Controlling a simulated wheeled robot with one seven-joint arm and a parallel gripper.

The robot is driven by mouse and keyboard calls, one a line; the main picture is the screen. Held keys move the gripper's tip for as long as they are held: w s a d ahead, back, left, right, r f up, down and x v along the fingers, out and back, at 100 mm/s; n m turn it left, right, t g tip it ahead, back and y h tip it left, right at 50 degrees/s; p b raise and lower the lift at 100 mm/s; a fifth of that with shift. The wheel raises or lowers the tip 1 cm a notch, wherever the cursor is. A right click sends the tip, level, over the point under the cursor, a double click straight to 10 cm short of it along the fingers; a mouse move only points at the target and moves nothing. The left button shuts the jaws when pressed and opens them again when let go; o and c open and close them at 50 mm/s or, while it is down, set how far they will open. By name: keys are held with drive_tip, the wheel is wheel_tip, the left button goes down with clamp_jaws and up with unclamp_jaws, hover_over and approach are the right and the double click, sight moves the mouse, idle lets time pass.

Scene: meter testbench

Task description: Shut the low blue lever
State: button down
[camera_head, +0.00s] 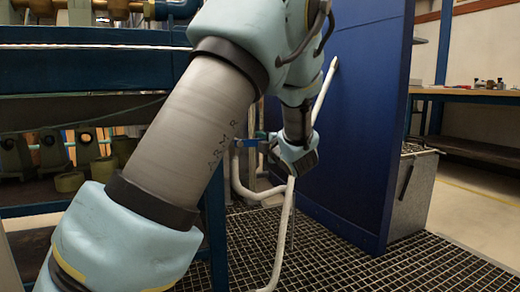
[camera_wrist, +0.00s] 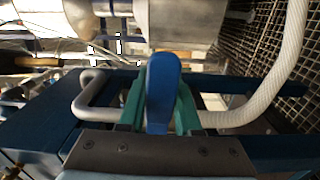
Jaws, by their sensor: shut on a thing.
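The low blue lever (camera_wrist: 163,88) stands in the middle of the wrist view, its rounded end pointing up in the picture. My gripper (camera_wrist: 160,108) has its two green fingers on either side of the lever and is shut on it. In the head view my gripper (camera_head: 278,155) is low, beside the blue panel, and a small bit of blue, perhaps the lever or its valve, shows to its left. The lever's pivot is hidden behind the gripper body.
A white hose (camera_head: 285,225) runs past my gripper; its ribbed length (camera_wrist: 285,75) curves at the right of the wrist view. A large blue panel (camera_head: 365,110) stands close on the right. A grey pipe (camera_wrist: 90,95) bends left of the lever. The floor is dark grating (camera_head: 340,265).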

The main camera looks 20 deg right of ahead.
drive_tip(key=shift+r+n, duration=0.25)
drive_tip(key=shift+n, duration=0.05)
drive_tip(key=c, duration=0.6)
unclamp_jaws()
drive_tip(key=s+d+p, duration=0.1)
drive_tip(key=s+p, duration=0.2)
drive_tip(key=s, duration=0.7)
drive_tip(key=shift+s+d+p, duration=0.2)
drive_tip(key=shift+s+p, duration=0.1)
drive_tip(key=shift+s, duration=0.1)
drive_tip(key=shift+s, duration=0.1)
